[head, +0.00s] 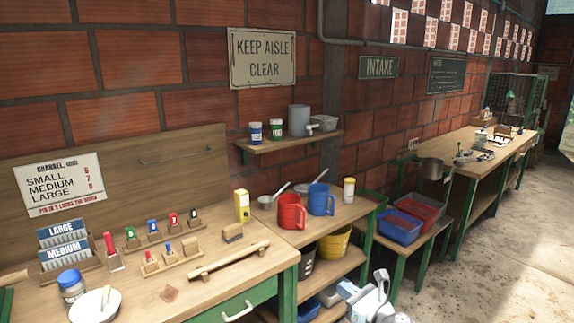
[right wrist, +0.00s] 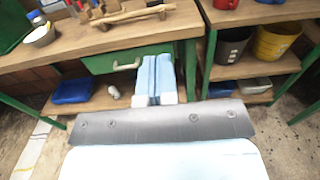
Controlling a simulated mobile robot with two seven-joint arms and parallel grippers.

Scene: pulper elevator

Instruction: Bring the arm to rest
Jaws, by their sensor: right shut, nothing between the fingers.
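My right gripper (head: 366,292) shows at the bottom of the head view, low in front of the benches, over the aisle side. In the right wrist view its fingers (right wrist: 157,72) are together with nothing between them. They point toward the green drawer (right wrist: 118,62) and the bench front, apart from the handle as far as I can tell. Most of my right arm is below the head view's edge. My left gripper is not in view.
The workbench (head: 185,299) carries a white bowl (head: 95,306), a blue-lidded jar (head: 71,286) and numbered tags. A red mug (head: 291,211) and blue mug (head: 321,199) stand on the adjoining bench. Buckets sit on its lower shelf. The concrete floor (head: 480,270) at right is clear.

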